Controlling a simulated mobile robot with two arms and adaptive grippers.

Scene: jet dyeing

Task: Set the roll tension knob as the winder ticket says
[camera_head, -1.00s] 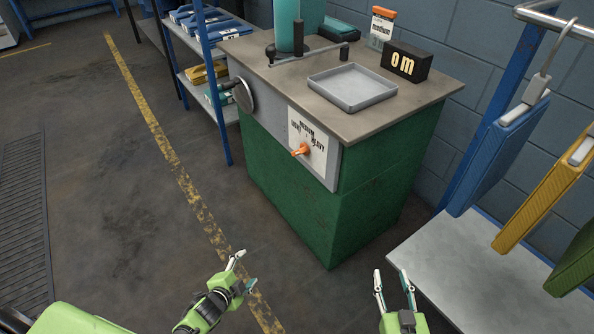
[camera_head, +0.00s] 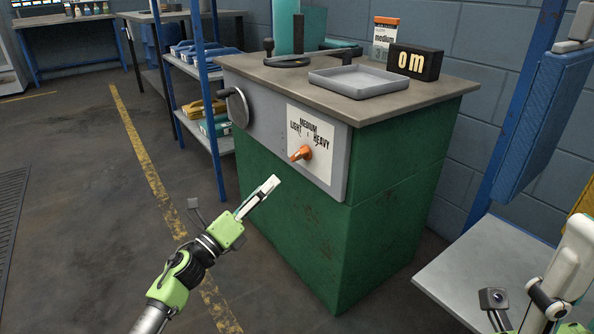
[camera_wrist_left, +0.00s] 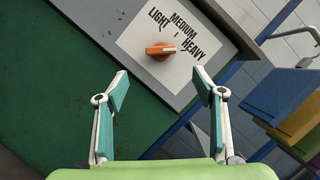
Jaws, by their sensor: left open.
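The orange roll tension knob (camera_head: 302,153) sits on a white dial plate marked LIGHT, MEDIUM and HEAVY on the winder's front panel. In the left wrist view the knob (camera_wrist_left: 160,50) lies ahead of the fingers, below the lettering; I cannot tell which mark it points to. A white-and-orange ticket (camera_head: 385,40) reading "medium" stands at the back of the winder top. My left gripper (camera_head: 270,186) is below and left of the knob, apart from it; in the wrist view its fingers (camera_wrist_left: 160,93) are open and empty. My right gripper (camera_head: 573,250) is partly in view at lower right.
A pale table (camera_head: 465,255) and hanging blue panel (camera_head: 550,125) are at the right. Floor at left is clear.

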